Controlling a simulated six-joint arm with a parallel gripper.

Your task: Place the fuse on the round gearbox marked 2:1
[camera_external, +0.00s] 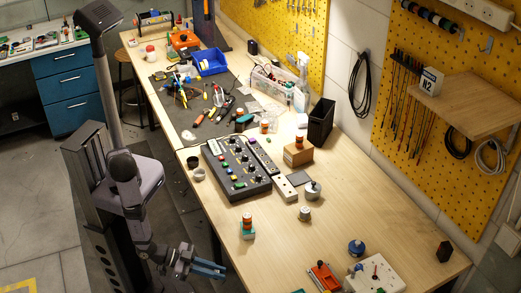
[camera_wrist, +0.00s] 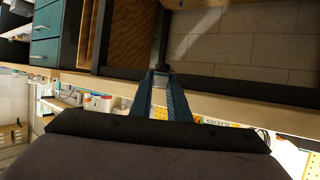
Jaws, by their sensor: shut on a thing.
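My gripper (camera_external: 222,270) has blue fingers and is low at the front, beside the bench's left edge. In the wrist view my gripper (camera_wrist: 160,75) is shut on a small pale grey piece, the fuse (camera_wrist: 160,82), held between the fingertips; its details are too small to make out. Round items stand on the bench: a silver one (camera_external: 313,190), a smaller pale one (camera_external: 305,213) and a blue-topped one (camera_external: 356,247). No 2:1 marking is readable, so I cannot tell which is the named gearbox. My gripper is left of them, apart from all.
A dark control panel (camera_external: 237,165) lies mid-bench. A cardboard box (camera_external: 298,154) and black bin (camera_external: 320,122) stand behind. A white switch box (camera_external: 376,275) is at front right.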

